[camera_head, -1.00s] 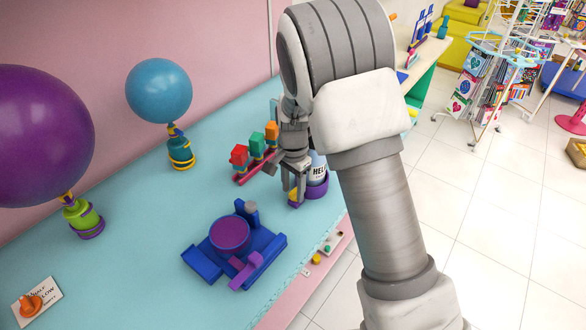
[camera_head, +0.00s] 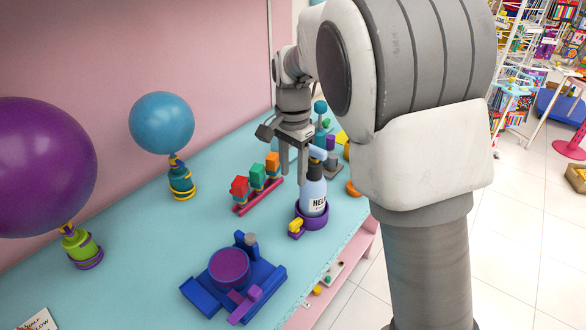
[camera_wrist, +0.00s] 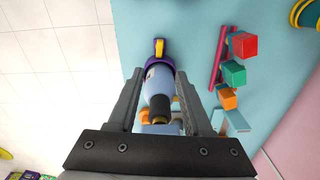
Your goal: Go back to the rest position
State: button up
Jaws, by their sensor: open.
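My gripper (camera_head: 293,160) is open and empty, pointing down above the table beside the helium bottle. The light blue helium bottle (camera_head: 314,195) with a dark neck stands upright in a purple ring holder (camera_head: 313,221). In the wrist view the bottle (camera_wrist: 157,85) shows between my two open fingers (camera_wrist: 162,95), below them. Whether a finger touches it cannot be told. A purple balloon (camera_head: 40,165) floats on a green weight (camera_head: 82,248), and a blue balloon (camera_head: 161,123) floats on a teal weight (camera_head: 181,184).
A magenta rack (camera_head: 258,196) with red, green and orange blocks stands left of the bottle. A blue device with a purple disc (camera_head: 230,266) sits in front. Small coloured items crowd the table behind the bottle. A pink wall (camera_head: 100,50) is behind. White floor lies right.

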dwell(0.4)
jog(key=s+d+r+n+t+y, duration=0.1)
jog(key=s+d+r+n+t, duration=0.15)
jog(key=s+d+r, duration=0.5)
jog(key=s+d+r+n+t, duration=0.1)
jog(key=s+d+r+n, duration=0.25)
jog(key=s, duration=0.65)
jog(key=s+d+f+n+t+h, duration=0.1)
jog(key=s+d+n+t, duration=0.1)
jog(key=s, duration=0.5)
jog(key=shift+d+f+n, duration=0.3)
jog(key=shift+n, duration=0.1)
